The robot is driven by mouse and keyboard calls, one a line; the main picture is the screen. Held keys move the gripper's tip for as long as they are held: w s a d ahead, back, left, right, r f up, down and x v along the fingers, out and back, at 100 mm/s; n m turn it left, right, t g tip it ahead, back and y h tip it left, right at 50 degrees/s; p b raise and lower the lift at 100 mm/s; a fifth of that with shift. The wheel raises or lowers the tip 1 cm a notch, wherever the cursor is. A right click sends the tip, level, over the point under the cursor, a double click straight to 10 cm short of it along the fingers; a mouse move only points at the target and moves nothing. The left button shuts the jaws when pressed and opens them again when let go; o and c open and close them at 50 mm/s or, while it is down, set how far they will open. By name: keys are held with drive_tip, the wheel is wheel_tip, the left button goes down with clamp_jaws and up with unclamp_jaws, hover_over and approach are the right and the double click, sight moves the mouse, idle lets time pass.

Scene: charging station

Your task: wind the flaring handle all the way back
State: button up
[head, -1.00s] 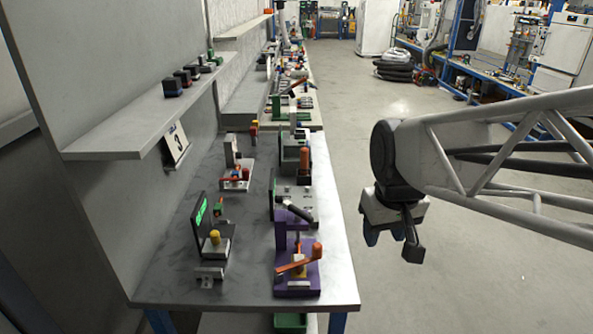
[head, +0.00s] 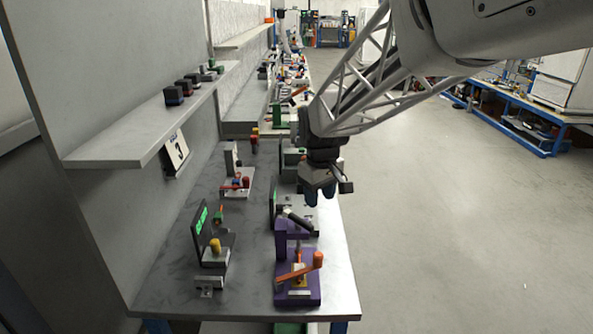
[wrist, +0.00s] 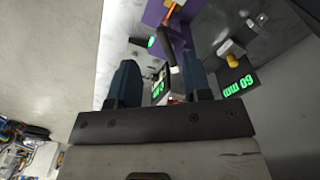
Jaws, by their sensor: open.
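A purple fixture (head: 282,252) stands near the front right of the bench and carries an orange crank handle (head: 300,268) with a knob at its right end. I take this to be the flaring handle; no label shows. In the wrist view the purple fixture (wrist: 154,13) and a bit of orange (wrist: 174,10) are at the top edge, partly cut off. My gripper (head: 320,192) is open and empty, above the bench's right side, beyond the purple fixture and apart from it. Its two dark blue fingers (wrist: 160,82) show in the wrist view.
The grey bench (head: 180,270) also holds a fixture with a yellow knob (head: 215,245) and green display at left, and a red-handled fixture (head: 237,187) farther back. A shelf (head: 130,145) with small dark blocks overhangs the left. Open floor (head: 440,240) lies right.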

drive_tip(key=n, duration=0.2)
hover_over(299, 218)
wheel_tip(299, 218, down, 4)
drive_tip(key=shift+w+r+g, duration=0.1)
drive_tip(key=shift+w+g, duration=0.05)
drive_tip(key=shift+g, duration=0.15)
drive_tip(key=shift+f, duration=0.2)
drive_tip(key=shift+f, duration=3.8)
clamp_jaws()
